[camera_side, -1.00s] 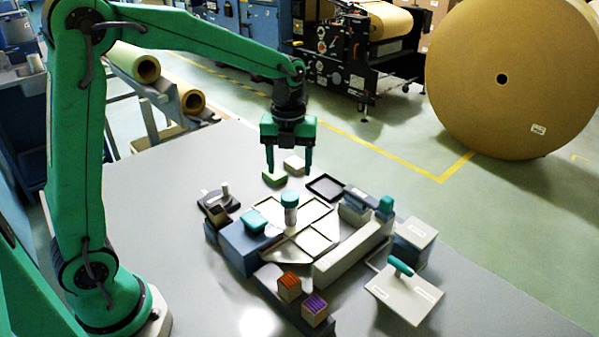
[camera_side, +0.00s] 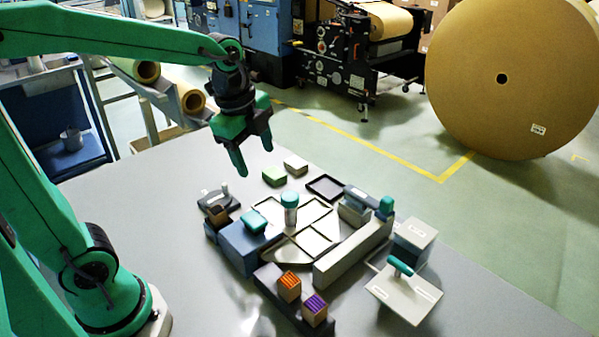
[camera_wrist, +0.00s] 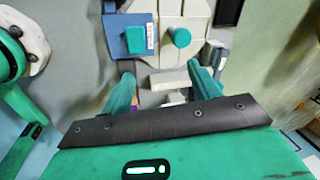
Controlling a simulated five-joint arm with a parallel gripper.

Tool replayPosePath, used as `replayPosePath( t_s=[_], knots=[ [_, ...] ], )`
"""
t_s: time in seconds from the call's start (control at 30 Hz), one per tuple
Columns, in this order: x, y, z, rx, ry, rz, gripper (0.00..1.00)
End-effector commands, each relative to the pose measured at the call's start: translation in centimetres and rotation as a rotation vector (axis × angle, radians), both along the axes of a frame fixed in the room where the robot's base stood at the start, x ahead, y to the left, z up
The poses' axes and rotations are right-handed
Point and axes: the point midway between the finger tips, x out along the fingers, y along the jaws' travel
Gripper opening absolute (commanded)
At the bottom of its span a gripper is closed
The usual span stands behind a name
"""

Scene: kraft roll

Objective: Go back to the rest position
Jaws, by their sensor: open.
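My gripper (camera_side: 256,160) is in the air at the upper left of the table in the side view, tilted, with its green fingers apart and nothing between them. It stays clear of the things below. In the wrist view my gripper (camera_wrist: 165,82) shows its two fingers spread, with part of the work fixture beyond them.
The grey table (camera_side: 140,200) holds a fixture with a teal-capped post (camera_side: 290,205), a blue block with a teal top (camera_side: 248,238), orange (camera_side: 289,287) and purple-topped (camera_side: 314,309) blocks, and a plate with a teal handle (camera_side: 405,292). The table's left part is clear.

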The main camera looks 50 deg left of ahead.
Motion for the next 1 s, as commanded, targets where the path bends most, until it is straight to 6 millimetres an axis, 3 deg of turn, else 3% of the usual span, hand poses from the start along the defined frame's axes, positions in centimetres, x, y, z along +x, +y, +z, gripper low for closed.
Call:
replayPosePath(
  t_s=[0.33, 0.7, 1.0],
  knots=[
    [-4.4, 0.0, 1.2, -0.135, -0.104, 0.482, 0.61],
    [-8.7, 0.0, 1.2, -0.331, -0.195, 0.980, 0.61],
    [-10.6, 0.0, 0.8, -0.454, -0.229, 1.230, 0.61]
  ],
)
